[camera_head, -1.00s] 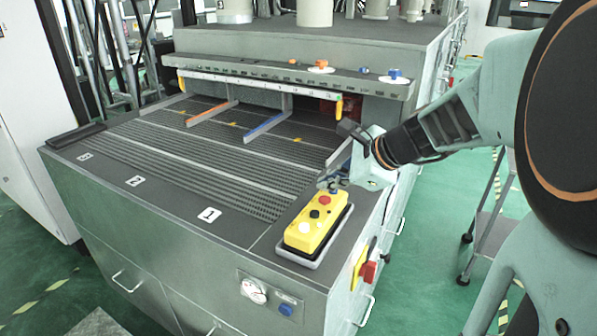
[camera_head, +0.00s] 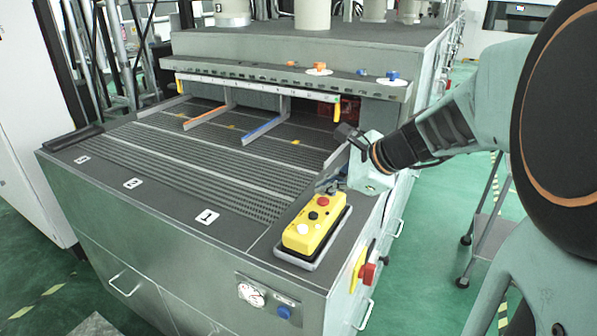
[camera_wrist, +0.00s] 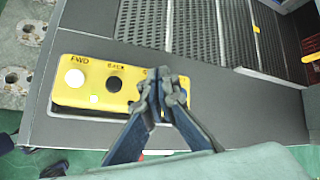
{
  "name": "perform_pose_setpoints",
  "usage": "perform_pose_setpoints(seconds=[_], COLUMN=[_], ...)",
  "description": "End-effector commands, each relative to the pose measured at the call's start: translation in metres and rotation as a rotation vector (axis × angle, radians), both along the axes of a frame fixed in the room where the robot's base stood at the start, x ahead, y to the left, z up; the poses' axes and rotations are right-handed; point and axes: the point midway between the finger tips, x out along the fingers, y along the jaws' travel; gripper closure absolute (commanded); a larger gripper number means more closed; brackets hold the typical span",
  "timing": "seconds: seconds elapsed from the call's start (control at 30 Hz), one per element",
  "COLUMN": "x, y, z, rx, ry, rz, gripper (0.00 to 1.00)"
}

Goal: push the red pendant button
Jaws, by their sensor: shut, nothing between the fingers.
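The yellow pendant (camera_head: 301,236) lies in a grey tray on the front right corner of the machine top. Its red button (camera_head: 323,201) is at the far end, beyond a black button (camera_head: 313,216) and a white button (camera_head: 302,229). My gripper (camera_head: 328,185) is shut and empty, with its tips close to the red button in the head view; I cannot tell whether they touch. In the wrist view, my gripper (camera_wrist: 162,84) is over the right end of the pendant (camera_wrist: 95,99) and hides the red button. The white and black buttons show to its left.
A red knob on a yellow plate (camera_head: 367,272) sticks out of the machine's right side. A slatted bed (camera_head: 200,160) with orange and blue dividers lies left of the pendant. A wheeled stand (camera_head: 484,228) is on the green floor at right.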

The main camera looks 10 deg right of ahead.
Motion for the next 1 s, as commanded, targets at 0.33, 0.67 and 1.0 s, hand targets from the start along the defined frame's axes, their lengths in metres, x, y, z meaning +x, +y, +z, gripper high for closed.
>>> perform_pose_setpoints(seconds=[0.33, 0.67, 1.0], x=[0.0000, 0.0000, 0.0001], y=[0.0000, 0.0004, 0.0000], z=[0.0000, -0.0065, -0.0085], rx=[0.000, 0.000, 0.000], ry=[0.000, 0.000, 0.000], rz=[0.000, 0.000, 0.000], gripper=[1.00, 1.00, 1.00])
